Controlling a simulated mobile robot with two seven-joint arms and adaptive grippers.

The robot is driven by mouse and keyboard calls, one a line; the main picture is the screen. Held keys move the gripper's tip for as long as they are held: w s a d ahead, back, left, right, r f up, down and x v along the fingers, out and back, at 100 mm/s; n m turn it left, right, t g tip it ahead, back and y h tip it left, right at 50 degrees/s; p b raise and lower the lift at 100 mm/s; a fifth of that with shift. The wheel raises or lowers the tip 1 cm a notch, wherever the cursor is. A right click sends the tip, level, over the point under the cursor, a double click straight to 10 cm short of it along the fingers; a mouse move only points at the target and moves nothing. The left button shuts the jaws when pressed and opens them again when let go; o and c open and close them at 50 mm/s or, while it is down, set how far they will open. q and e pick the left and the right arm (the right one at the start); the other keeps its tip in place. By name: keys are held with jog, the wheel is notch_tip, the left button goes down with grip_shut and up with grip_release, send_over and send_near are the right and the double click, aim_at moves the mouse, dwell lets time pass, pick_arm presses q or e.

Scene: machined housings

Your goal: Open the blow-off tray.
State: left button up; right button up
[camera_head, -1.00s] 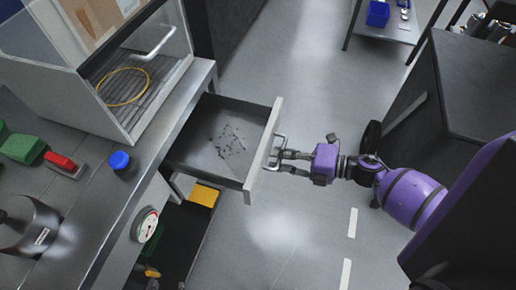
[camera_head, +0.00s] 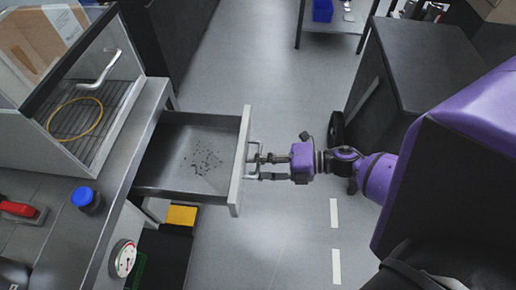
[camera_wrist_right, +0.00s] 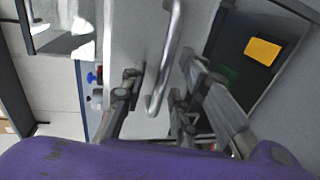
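The blow-off tray (camera_head: 170,140) is a grey drawer under the bench, pulled well out, with dark chips scattered on its floor. Its pale front panel (camera_head: 241,160) carries a metal bar handle (camera_head: 252,150). My right gripper (camera_head: 262,168) is at the handle from the right, with its two fingers apart. In the right wrist view, the handle (camera_wrist_right: 165,60) runs between the spread fingers (camera_wrist_right: 162,85), with a gap visible on each side. Whether a finger touches the bar is hard to tell. My left gripper is not in view.
A clear-fronted cabinet (camera_head: 40,115) with a yellow ring (camera_head: 75,118) stands on the bench. A yellow item (camera_head: 181,215) lies below the tray.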

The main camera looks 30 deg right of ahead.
jog(key=shift+s+d, duration=0.15)
jog(key=shift+d, duration=0.05)
jog(key=v, duration=1.1)
jog(key=shift+d, duration=0.2)
jog(key=shift+s+r, duration=0.1)
jog(key=shift+s, duration=0.05)
